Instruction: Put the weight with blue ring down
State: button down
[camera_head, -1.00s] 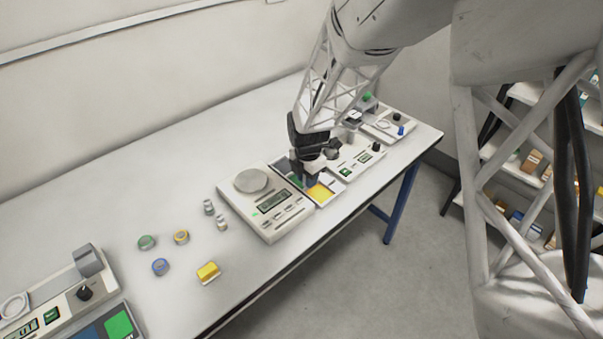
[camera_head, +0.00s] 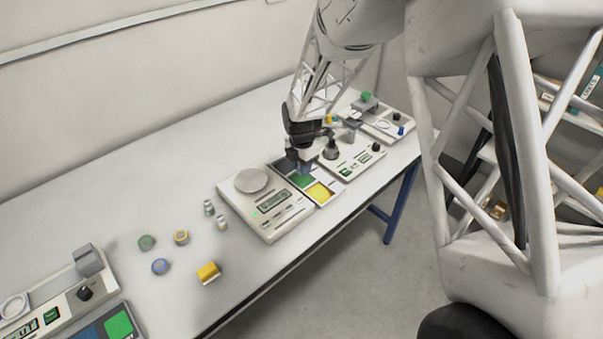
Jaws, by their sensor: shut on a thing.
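My gripper (camera_head: 301,166) points down over the back part of a small tray (camera_head: 328,202) with coloured compartments. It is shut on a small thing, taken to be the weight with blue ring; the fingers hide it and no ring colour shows. Whether it touches the tray floor cannot be told. The green (camera_head: 301,180) and yellow (camera_head: 319,192) compartments show; the back one is mostly covered by my gripper. A low round piece with blue on it (camera_head: 160,267) lies apart on the table at the left.
A scale with a round pan (camera_head: 251,181) stands left of the tray, another device (camera_head: 352,160) right of it. Two small cylinders (camera_head: 208,207), a green piece (camera_head: 147,243), a yellow-ringed piece (camera_head: 181,237) and a yellow block (camera_head: 208,272) stand left. The table's back left is clear.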

jog(key=shift+f, duration=1.65)
jog(key=c, duration=0.9)
grip_release()
jog(key=shift+f, duration=0.15)
jog(key=shift+o, duration=0.2)
jog(key=shift+r, duration=0.2)
notch_tip(320, 180, up, 12)
jog(key=shift+f, duration=0.1)
